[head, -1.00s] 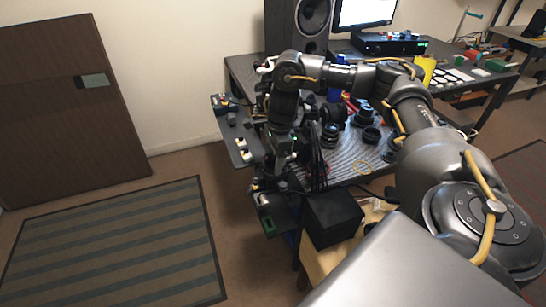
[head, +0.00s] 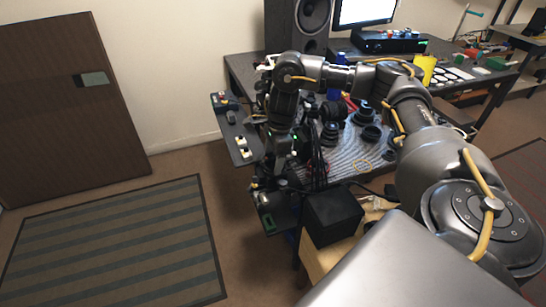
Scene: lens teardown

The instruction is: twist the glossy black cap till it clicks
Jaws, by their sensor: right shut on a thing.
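My right gripper (head: 277,200) points down at the left front of the workbench, below the upright forearm. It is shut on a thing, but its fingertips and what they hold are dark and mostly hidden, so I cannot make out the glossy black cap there. Several black lens parts stand on the grey ridged mat (head: 350,152) to the right of the gripper, including a round ring-like part (head: 371,133) and a lens barrel (head: 331,131). My left gripper is not in view.
A black box (head: 332,217) stands on a wooden surface close to the right gripper. A narrow dark tray (head: 236,138) with small parts lies along the bench's left edge. A speaker (head: 298,27) and monitor stand behind.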

